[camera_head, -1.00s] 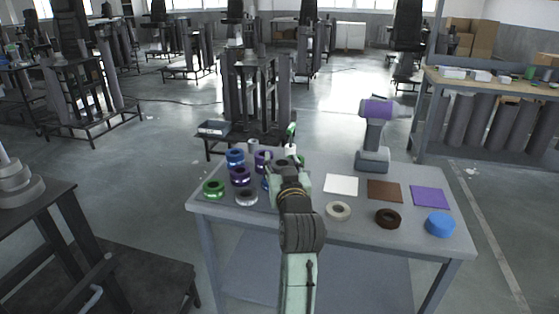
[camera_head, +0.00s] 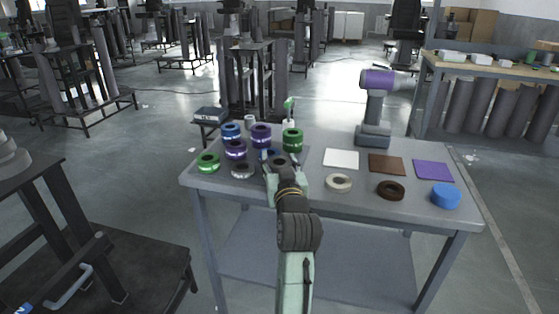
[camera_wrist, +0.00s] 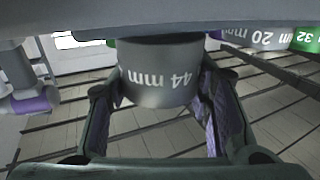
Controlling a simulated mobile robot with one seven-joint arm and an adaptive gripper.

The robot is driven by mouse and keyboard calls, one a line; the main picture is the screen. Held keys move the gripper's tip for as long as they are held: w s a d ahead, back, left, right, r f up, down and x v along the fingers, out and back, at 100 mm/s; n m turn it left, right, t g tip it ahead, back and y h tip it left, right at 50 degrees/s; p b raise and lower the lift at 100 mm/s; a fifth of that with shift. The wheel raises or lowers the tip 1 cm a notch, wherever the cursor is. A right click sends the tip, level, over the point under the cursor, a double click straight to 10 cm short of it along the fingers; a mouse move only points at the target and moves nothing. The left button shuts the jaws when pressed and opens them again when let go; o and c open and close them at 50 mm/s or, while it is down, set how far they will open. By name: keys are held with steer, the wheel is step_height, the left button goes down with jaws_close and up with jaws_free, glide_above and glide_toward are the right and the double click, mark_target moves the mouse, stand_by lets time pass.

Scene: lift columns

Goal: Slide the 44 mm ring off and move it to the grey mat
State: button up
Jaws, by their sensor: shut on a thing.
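My gripper (camera_head: 280,164) is over the right front of the group of rings in the head view. In the wrist view my gripper (camera_wrist: 160,118) is shut on a grey ring (camera_wrist: 158,78) marked "44 mm", which appears upside down between the fingers. My gripper and arm mostly hide this ring in the head view, so I cannot tell whether it is still around a post. A pale mat (camera_head: 341,159), which looks nearly white, lies flat and empty to the right of my gripper; no other mat looks greyer.
Green (camera_head: 207,162), silver (camera_head: 243,169), purple (camera_head: 235,149) and blue (camera_head: 231,131) rings stand at left, with a green one (camera_head: 292,141) behind my gripper. Brown (camera_head: 386,164) and purple (camera_head: 433,170) mats, several loose discs and a grey stand (camera_head: 374,135) are at right.

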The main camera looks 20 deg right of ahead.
steer(key=o, duration=1.4)
steer(key=shift+o, duration=0.2)
steer(key=shift+f, duration=0.1)
steer(key=s+a, duration=0.1)
steer(key=s, duration=0.6)
steer(key=shift+s+a, duration=0.2)
steer(key=shift+a, duration=0.05)
